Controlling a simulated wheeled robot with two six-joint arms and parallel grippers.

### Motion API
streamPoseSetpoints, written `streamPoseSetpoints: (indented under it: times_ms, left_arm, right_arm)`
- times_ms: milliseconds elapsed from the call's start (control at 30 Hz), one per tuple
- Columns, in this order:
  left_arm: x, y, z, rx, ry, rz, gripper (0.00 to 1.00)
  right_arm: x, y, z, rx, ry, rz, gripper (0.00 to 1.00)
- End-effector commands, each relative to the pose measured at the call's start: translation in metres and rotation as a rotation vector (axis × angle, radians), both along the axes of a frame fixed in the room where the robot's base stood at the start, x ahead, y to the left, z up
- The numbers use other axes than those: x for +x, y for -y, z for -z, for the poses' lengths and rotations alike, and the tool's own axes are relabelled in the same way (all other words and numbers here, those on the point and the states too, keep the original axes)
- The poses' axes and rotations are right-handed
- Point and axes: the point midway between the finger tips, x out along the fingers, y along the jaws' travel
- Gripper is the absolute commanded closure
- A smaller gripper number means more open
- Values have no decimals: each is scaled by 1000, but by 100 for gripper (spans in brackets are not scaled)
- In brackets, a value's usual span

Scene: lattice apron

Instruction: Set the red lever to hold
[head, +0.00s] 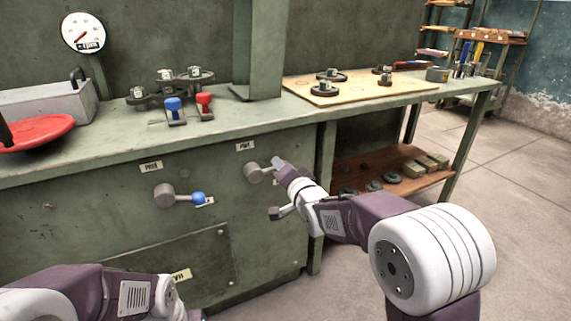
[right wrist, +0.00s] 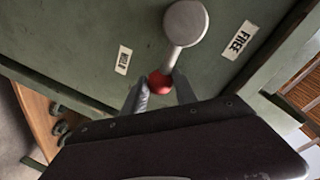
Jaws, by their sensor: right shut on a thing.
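The red lever's grey round hub (head: 254,173) is on the right of the green bench front in the head view. In the right wrist view its grey hub and arm (right wrist: 185,24) end in a red knob (right wrist: 160,83). My right gripper (head: 278,165) is shut on this knob, with a finger on each side in the right wrist view (right wrist: 160,93). The lever points between the FREE label (right wrist: 241,40) and the HOLD label (right wrist: 123,60), more towards HOLD. My gripper hides the knob in the head view. My left forearm shows at the bottom left; its fingers are out of view.
A second lever with a blue knob (head: 198,198) is to the left, pointing right. On the bench top are small blue (head: 173,104) and red (head: 204,99) switches, a red dish (head: 36,133) and a wooden board (head: 358,92). A lower shelf (head: 385,178) is right of the panel.

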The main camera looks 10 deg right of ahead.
Motion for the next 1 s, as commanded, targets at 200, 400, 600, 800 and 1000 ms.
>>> streamPoseSetpoints:
  times_ms: [200,400,600,800,1000]
  left_arm:
    - [0,0,-6,0,0,0,100]
    - [0,0,-12,0,0,0,100]
    - [0,0,-15,0,0,0,100]
    - [0,0,-17,0,0,0,100]
    - [0,0,-17,0,0,0,100]
  right_arm:
    - [-1,0,15,158,-65,1,100]
    - [-1,-1,23,271,-105,1,100]
    - [-2,-3,29,342,-130,1,100]
    - [-2,-4,32,373,-140,1,100]
    - [-2,-4,33,380,-143,1,100]
